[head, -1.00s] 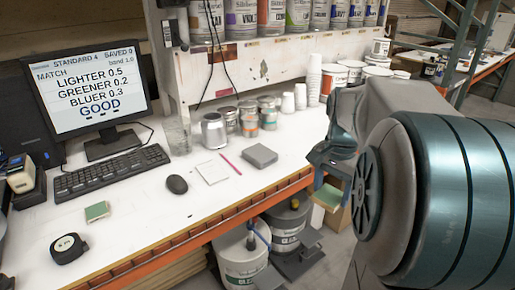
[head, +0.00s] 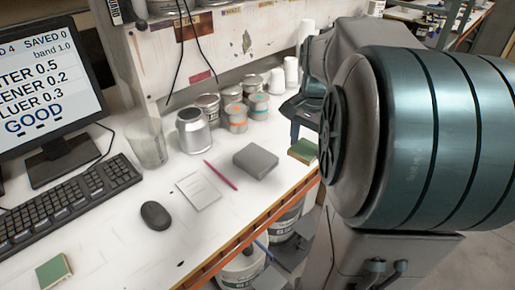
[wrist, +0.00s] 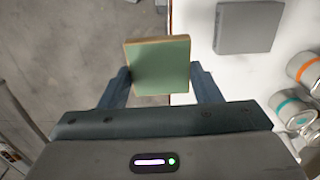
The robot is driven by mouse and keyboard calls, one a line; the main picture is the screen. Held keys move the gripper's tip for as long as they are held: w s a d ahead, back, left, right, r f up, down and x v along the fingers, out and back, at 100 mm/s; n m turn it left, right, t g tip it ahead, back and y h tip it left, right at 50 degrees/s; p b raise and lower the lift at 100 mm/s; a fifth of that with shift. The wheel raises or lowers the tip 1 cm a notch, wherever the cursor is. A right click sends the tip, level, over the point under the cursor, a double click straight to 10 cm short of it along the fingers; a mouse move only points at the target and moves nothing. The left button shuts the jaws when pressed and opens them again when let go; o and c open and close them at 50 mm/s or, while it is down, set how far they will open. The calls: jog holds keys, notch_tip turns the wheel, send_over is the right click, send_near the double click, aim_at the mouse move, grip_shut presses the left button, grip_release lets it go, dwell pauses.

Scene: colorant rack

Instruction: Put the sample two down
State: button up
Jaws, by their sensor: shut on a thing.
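A flat green sample with tan edges (wrist: 157,67) is held between the two fingers of my gripper (wrist: 160,80). It also shows in the head view (head: 303,150), below my gripper (head: 305,122), by the front edge of the white table (head: 215,230). In the wrist view its left part is over the floor and its right part overlaps the table's edge. I cannot tell its height above the table. A second green sample (head: 53,271) lies on the table at the lower left. No label tells which is sample two.
A grey box (head: 255,161) lies left of the held sample, with a pink pen (head: 220,175) and a white card (head: 198,191) beyond it. Cans (head: 236,117) stand behind. A mouse (head: 155,215) and keyboard (head: 75,205) are farther left. White table between card and front edge is clear.

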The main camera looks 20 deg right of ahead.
jog(key=p, duration=0.2)
send_over(270, 163)
notch_tip(270, 163, down, 7)
jog(key=shift+r, duration=0.2)
jog(key=shift+f, duration=2.05)
jog(key=shift+f, duration=0.1)
jog(key=shift+f, duration=0.15)
jog(key=o, duration=1)
